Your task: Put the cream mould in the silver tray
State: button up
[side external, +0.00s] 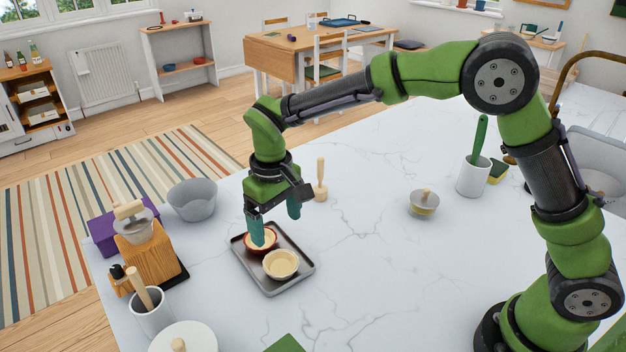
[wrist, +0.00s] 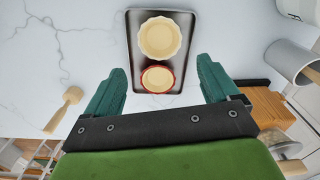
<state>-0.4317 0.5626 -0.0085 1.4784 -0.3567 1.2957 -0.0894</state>
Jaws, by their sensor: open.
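The silver tray (side external: 303,264) lies on the marble worktop, its base dark grey with a paler rim; it also shows in the wrist view (wrist: 187,24). The cream mould (side external: 281,264), round and fluted, sits inside the tray in the half nearer the side camera, and shows in the wrist view (wrist: 160,38). A red mould (side external: 270,242) with a cream inside sits beside it in the tray (wrist: 157,79). My gripper (side external: 275,222) is open and empty above the red mould's end of the tray. One finger partly hides the red mould in the side view.
A grey fluted bowl (side external: 192,200) and a wooden stand (side external: 152,258) are left of the tray. A wooden pestle-like tool (side external: 321,181) stands behind it. A white crock (side external: 152,312) and a round white lid (side external: 184,338) are at the front.

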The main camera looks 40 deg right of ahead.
jog(key=s+d+r+m+t+y, duration=0.25)
jog(key=s+d+r, duration=0.55)
jog(key=r, duration=0.4)
jog(key=s+d+m+t, duration=0.3)
jog(key=s+d, duration=0.5)
jog(key=s, duration=0.4)
jog(key=shift+d+r+t, duration=0.25)
jog(key=shift+r+t, duration=0.05)
jog(key=shift+t, duration=0.55)
jog(key=shift+h, duration=0.25)
